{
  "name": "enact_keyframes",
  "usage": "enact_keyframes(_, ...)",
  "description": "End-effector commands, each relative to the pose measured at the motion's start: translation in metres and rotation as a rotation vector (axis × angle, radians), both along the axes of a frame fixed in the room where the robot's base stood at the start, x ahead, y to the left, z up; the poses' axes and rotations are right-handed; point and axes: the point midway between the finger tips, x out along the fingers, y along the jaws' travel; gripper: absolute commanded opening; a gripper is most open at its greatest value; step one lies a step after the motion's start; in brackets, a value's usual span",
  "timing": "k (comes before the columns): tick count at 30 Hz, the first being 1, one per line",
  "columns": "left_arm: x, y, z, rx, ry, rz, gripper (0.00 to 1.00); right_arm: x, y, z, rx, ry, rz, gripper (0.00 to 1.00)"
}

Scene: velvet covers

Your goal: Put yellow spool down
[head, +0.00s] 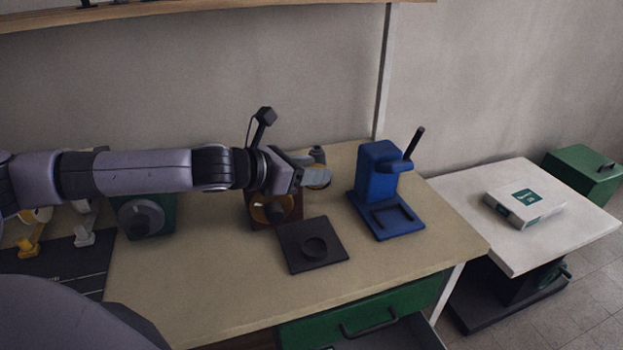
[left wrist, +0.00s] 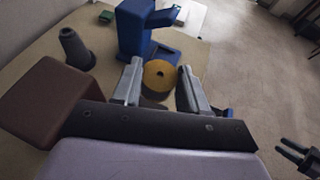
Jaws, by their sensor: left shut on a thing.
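The yellow spool (left wrist: 160,75) sits between the two fingers of my left gripper (left wrist: 159,86) in the left wrist view, its round end with a dark centre hole showing. The gripper is shut on the spool. The black pad (head: 333,262) has a raised round ring and lies empty.
A blue press (head: 378,184) with a lever stands right of the gripper. A brown box (head: 262,222) with an orange dial is left of the pad. A dark cone-shaped thing (left wrist: 72,45) stands at the back.

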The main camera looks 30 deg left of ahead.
Motion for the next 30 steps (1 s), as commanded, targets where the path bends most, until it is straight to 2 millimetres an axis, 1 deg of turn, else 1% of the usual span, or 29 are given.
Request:
enact_keyframes(5,-0.005,-0.013,-0.008,-0.001,0.005,-0.016,0.15,0.0,0.0,0.0,0.0,0.001,0.0,0.43)
enact_keyframes(12,-0.022,-0.051,-0.031,-0.005,0.006,-0.048,0.15,0.0,0.0,0.0,0.0,0.001,0.0,0.43)
enact_keyframes(21,-0.051,-0.095,-0.052,-0.007,0.005,-0.036,0.15,0.0,0.0,0.0,0.0,0.001,0.0,0.43)
enact_keyframes(25,-0.063,-0.107,-0.056,-0.007,0.004,0.0,0.15,0.0,0.0,0.0,0.0,0.001,0.0,0.43)
enact_keyframes(30,-0.08,-0.11,-0.059,-0.007,0.005,0.084,0.15,0.0,0.0,-0.001,0.0,0.001,0.0,0.43)
